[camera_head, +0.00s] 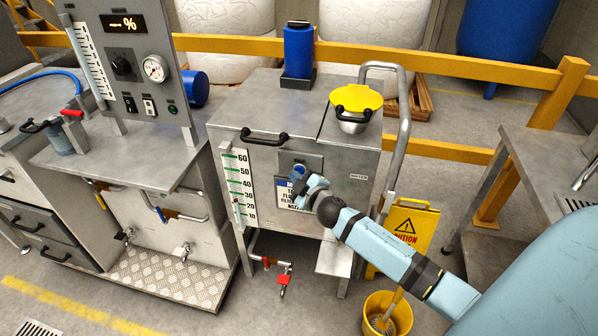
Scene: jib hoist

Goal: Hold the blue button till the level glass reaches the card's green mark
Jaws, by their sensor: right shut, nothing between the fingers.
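The blue button (299,170) sits on a small plate on the front of the steel tank cabinet (345,160). My right gripper (297,181) is shut and empty, its fingertips at or just in front of the button; I cannot tell whether they touch it. The level glass with its numbered scale card (238,185) stands upright on the cabinet's front left, marked 10 to 60. My left gripper is not in view.
A printed sign (285,190) is partly hidden behind my gripper. A yellow funnel lid (356,97) and a blue bottle (298,50) stand on top. A yellow caution sign (408,232) and bucket (387,314) are at the lower right. A control panel (130,70) is at left.

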